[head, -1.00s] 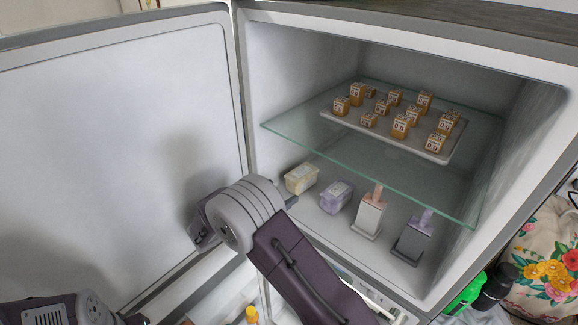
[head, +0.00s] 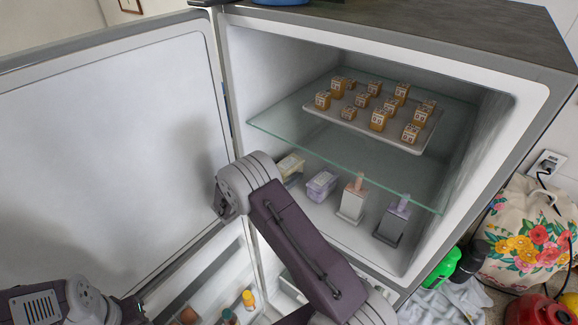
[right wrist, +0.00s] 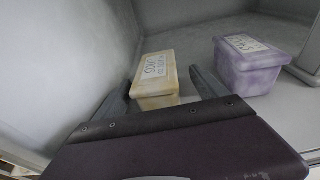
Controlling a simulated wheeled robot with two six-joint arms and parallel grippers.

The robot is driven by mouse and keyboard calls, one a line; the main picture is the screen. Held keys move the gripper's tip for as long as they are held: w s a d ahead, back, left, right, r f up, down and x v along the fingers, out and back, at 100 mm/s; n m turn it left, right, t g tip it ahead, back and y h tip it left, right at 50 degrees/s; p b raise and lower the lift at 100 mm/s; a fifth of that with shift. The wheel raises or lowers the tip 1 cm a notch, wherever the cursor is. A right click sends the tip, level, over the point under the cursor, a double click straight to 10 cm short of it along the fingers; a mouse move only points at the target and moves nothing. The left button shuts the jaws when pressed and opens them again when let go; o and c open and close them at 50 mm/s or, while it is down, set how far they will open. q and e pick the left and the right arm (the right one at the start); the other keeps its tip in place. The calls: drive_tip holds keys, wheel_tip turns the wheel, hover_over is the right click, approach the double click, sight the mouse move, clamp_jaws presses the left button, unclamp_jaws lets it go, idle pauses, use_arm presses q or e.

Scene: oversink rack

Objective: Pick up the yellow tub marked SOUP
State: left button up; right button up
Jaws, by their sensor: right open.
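The yellow tub (head: 291,166) stands on the fridge floor under the glass shelf, at the left, partly hidden by my right arm. In the right wrist view the yellow tub (right wrist: 155,72) has a white label on its lid; I cannot read it surely. My right gripper (right wrist: 160,82) is open, one finger on each side of the tub's near part. I cannot tell whether the fingers touch it. In the head view my right arm's wrist mostly hides this gripper. Part of my left arm shows at the lower left, without its fingers.
The glass shelf (head: 330,150) above holds a tray (head: 437,136) of small orange boxes. The open door (head: 100,150) is at the left.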

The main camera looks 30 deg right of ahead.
sight(286, 168)
drive_tip(key=shift+w+d+f, duration=0.1)
drive_tip(key=shift+w+f, duration=0.05)
drive_tip(key=shift+w, duration=0.05)
drive_tip(key=c, duration=0.4)
clamp_jaws()
drive_tip(key=shift+r+b, duration=0.3)
drive_tip(key=r, duration=0.1)
drive_tip(key=r+b, duration=0.2)
drive_tip(key=shift+s+d+r, duration=0.15)
drive_tip(key=shift+s+r, duration=0.2)
drive_tip(key=shift+r, duration=0.05)
drive_tip(key=s+d+r+b, duration=0.1)
drive_tip(key=s+r, duration=0.1)
drive_tip(key=s, duration=0.1)
drive_tip(key=s+d+r+b, duration=0.1)
drive_tip(key=s+d+r, duration=0.1)
drive_tip(key=s, duration=0.1)
drive_tip(key=s+d+r+b, duration=0.1)
drive_tip(key=s+d+r, duration=0.1)
drive_tip(key=s, duration=0.1)
drive_tip(key=shift+r, duration=0.1)
drive_tip(key=shift+s+d+r, duration=0.1)
drive_tip(key=shift+s+r, duration=0.15)
drive_tip(key=shift+s, duration=0.05)
